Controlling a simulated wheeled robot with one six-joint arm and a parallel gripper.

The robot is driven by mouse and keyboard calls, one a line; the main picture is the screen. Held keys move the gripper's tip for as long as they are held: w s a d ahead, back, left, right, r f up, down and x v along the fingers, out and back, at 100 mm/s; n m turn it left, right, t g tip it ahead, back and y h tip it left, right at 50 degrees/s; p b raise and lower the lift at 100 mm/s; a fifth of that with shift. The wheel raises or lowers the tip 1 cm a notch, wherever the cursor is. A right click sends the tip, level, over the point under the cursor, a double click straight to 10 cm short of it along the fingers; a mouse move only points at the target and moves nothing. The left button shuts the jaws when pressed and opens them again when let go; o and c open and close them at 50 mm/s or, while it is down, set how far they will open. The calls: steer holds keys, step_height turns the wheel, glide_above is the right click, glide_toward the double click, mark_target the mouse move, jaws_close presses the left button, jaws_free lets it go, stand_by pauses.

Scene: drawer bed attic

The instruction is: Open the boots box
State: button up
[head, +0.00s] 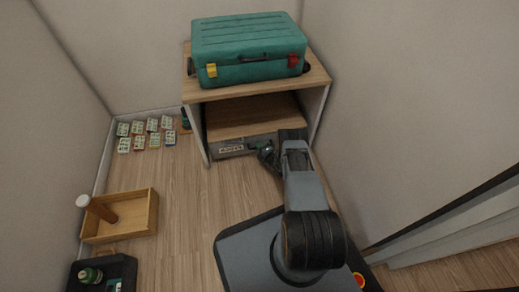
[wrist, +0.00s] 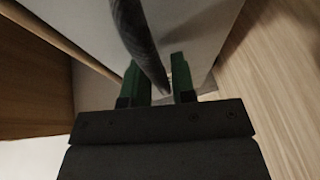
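The box (head: 232,149) is low and grey, with a pale label on its front. It sits under the wooden shelf unit, close to the floor. My gripper (head: 266,151) is at the right part of the box front, low down, and my arm hides that end of the box. In the wrist view, a dark rounded bar (wrist: 141,38), possibly a handle, runs down between the green fingers of my gripper (wrist: 166,88). The fingers stand apart with the bar between them. Whether they press on it I cannot tell. The label is too small to read surely.
A teal suitcase (head: 248,50) lies on top of the wooden unit (head: 320,78). A wall is close on the right. Several small cards (head: 138,128), a wooden tray (head: 150,212) and a black case (head: 125,268) are on the left floor. Floor before the box's left part is clear.

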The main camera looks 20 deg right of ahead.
steer(key=shift+c, duration=0.5)
jaws_close()
